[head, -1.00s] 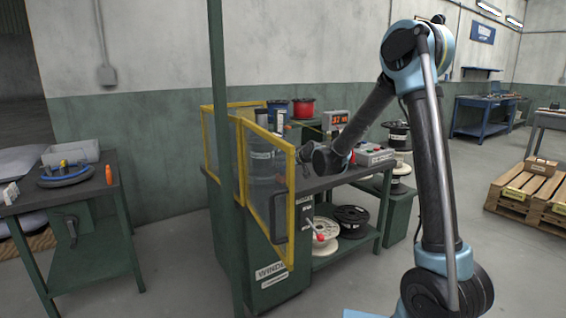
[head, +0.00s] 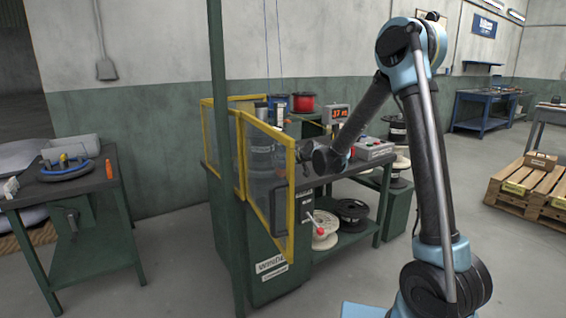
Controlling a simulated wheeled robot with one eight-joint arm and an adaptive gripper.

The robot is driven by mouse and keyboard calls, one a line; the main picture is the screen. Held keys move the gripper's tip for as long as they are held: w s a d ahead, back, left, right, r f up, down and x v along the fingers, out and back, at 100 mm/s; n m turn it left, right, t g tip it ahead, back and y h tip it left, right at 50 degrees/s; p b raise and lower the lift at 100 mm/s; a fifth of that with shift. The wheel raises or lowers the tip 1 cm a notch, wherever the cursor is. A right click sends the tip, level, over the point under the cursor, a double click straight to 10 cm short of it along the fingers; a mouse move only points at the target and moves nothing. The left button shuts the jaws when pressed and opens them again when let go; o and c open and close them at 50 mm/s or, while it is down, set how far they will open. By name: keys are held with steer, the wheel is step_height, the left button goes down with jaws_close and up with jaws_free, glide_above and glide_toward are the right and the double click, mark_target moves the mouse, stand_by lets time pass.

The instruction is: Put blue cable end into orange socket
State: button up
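A blue cable coil (head: 67,170) lies on the left workbench, with a yellow and grey piece at its middle. I cannot make out which part is its end. A small orange upright piece (head: 109,169) stands at that bench's right edge; I cannot tell if it is a socket. My gripper (head: 303,155) is small and partly lost among the parts at the winding machine, by the yellow-framed guard. It is far to the right of the coil, and its fingers are too unclear to show open or shut.
The yellow-framed guard (head: 294,208) stands at the front of the green winder bench (head: 268,270). Red spool (head: 303,103), blue spool (head: 278,103) and a red-digit display (head: 337,114) are behind it. A green post (head: 219,120) rises in front. Floor between the benches is free.

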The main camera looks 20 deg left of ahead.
steer(key=v, duration=1.2)
stand_by(0.3)
steer(key=shift+d+f, duration=0.1)
stand_by(0.4)
